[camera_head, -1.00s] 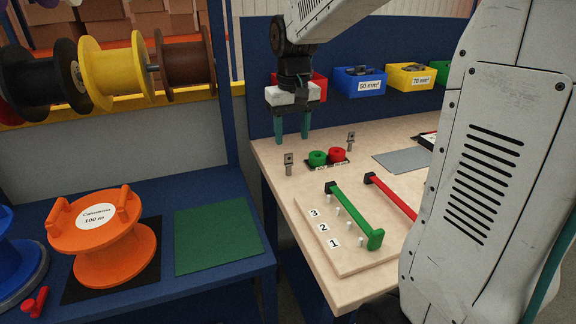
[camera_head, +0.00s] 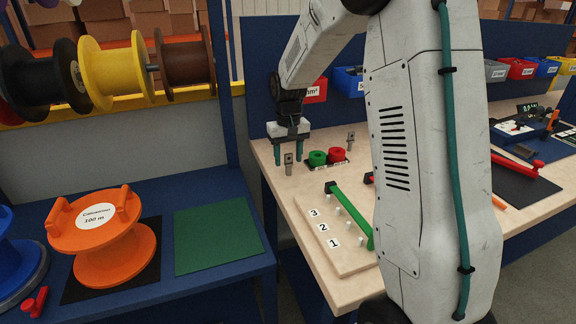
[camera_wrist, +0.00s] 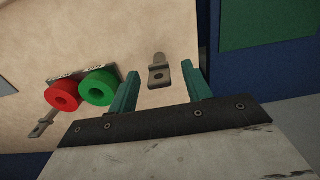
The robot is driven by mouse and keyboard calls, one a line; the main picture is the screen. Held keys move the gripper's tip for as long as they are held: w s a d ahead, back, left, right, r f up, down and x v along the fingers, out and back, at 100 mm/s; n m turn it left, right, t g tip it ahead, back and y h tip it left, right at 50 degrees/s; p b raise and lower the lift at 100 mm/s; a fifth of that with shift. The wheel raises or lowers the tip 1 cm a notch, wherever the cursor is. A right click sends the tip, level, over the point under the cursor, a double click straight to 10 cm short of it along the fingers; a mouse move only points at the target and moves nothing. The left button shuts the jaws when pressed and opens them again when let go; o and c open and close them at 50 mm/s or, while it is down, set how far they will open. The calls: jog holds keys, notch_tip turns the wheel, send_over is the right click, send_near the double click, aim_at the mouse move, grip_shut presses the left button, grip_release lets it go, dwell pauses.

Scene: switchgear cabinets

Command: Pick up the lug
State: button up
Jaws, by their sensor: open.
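Two small grey metal lugs stand on the wooden bench top in the head view: one lug (camera_head: 288,164) at the left near the edge, another lug (camera_head: 350,140) farther right. My gripper (camera_head: 288,160) is open and empty, with its teal fingers pointing down close to the left lug. In the wrist view my gripper (camera_wrist: 165,88) shows its two fingers apart, and the near lug (camera_wrist: 159,72) lies between and beyond the fingertips, apart from both.
A green ring (camera_head: 317,158) and a red ring (camera_head: 337,155) sit right of the near lug. A board with a green bar (camera_head: 350,213) and numbered pegs lies in front. Small bins line the back panel. A green mat (camera_head: 217,236) lies on the lower blue table.

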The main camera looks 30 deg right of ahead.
jog(key=shift+f, duration=0.25)
jog(key=c, duration=1.1)
jog(key=shift+o, duration=0.2)
jog(key=shift+r, duration=0.1)
